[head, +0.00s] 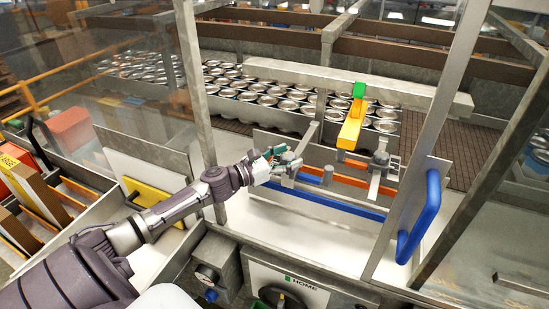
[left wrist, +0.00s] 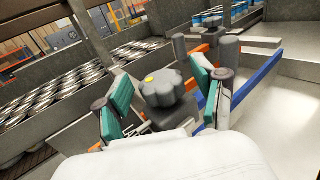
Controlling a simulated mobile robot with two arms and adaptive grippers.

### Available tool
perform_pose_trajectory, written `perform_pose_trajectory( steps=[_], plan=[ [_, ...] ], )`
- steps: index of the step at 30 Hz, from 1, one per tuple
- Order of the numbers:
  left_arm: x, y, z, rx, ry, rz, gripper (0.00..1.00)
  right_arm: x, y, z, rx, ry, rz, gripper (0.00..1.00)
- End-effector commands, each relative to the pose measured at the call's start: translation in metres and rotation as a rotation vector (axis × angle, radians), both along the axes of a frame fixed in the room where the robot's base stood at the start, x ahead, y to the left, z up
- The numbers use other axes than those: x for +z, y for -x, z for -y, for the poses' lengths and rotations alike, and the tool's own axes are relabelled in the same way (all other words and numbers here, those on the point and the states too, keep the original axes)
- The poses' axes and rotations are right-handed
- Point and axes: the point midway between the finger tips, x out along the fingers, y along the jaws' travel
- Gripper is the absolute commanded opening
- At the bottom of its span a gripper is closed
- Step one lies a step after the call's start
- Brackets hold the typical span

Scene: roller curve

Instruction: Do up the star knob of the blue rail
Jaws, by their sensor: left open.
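The blue rail (head: 328,205) runs across the front of the guide unit in the head view. It also shows as a slanted blue bar in the left wrist view (left wrist: 258,82). A dark grey star knob (left wrist: 168,90) with a yellow dot on top stands near the rails in the left wrist view. My left gripper (head: 284,160) is open, with its green-padded fingers on either side of that knob in the left wrist view (left wrist: 166,104). I cannot tell whether the pads touch it. In the head view the gripper hides this knob. My right gripper is not in view.
An orange rail (head: 345,180) lies behind the blue one. Another clamp with a grey knob (head: 381,158) stands to the right. A yellow part with a green end (head: 352,122) rises above it. Rows of cans (head: 270,95) fill the conveyor behind. A blue door handle (head: 420,217) is at right.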

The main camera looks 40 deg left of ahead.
Motion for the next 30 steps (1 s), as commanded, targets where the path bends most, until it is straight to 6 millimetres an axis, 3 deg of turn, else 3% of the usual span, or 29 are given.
perform_pose_trajectory(
  steps=[18, 30],
  plan=[
    [0.000, 0.096, -0.037, -0.001, 0.000, -0.001, 0.69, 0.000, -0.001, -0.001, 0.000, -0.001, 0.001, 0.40],
    [0.001, 0.107, -0.042, -0.001, -0.001, 0.002, 0.69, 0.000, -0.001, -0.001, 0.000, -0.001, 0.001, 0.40]
  ],
)
